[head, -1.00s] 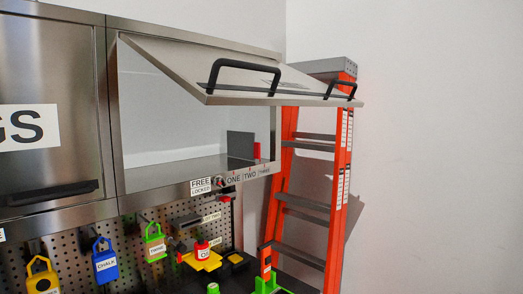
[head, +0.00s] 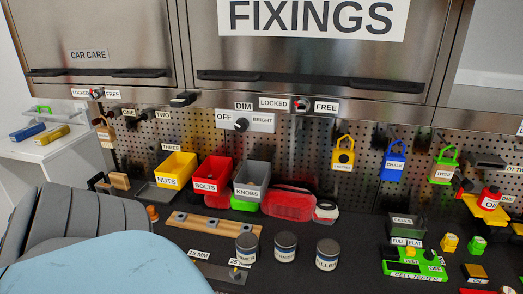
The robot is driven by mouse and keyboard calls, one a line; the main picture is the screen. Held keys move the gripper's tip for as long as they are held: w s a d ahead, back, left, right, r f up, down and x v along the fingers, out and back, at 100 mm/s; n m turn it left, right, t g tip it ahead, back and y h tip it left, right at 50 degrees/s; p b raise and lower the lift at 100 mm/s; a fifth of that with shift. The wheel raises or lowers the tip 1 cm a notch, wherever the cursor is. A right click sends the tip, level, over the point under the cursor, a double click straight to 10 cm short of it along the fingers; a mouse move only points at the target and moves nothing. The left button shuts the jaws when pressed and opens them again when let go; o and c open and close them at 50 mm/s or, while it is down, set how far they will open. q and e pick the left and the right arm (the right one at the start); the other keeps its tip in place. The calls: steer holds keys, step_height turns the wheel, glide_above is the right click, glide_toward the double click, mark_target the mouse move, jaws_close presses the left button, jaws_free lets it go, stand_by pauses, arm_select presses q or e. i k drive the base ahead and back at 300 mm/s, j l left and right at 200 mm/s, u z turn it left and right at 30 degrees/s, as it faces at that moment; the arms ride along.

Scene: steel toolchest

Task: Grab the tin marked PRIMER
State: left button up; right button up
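Three small dark tins with pale labels stand upright in a row on the dark worktop (head: 345,225). The left tin (head: 247,247) and the middle tin (head: 286,246) have labels too small for me to read surely. The right tin (head: 327,254) seems to read FILLER. I cannot tell which tin is marked PRIMER. Neither of my grippers is in view.
Behind the tins are a wooden rail (head: 212,225), yellow NUTS (head: 178,168), red BOLTS (head: 212,174) and grey KNOBS (head: 253,178) bins. A green cell tester (head: 414,264) lies right. A grey ribbed, chair-like shape (head: 90,222) and pale blue surface (head: 110,266) fill the lower left.

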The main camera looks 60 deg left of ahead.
mark_target(247, 244)
steer(key=u, duration=1.9)
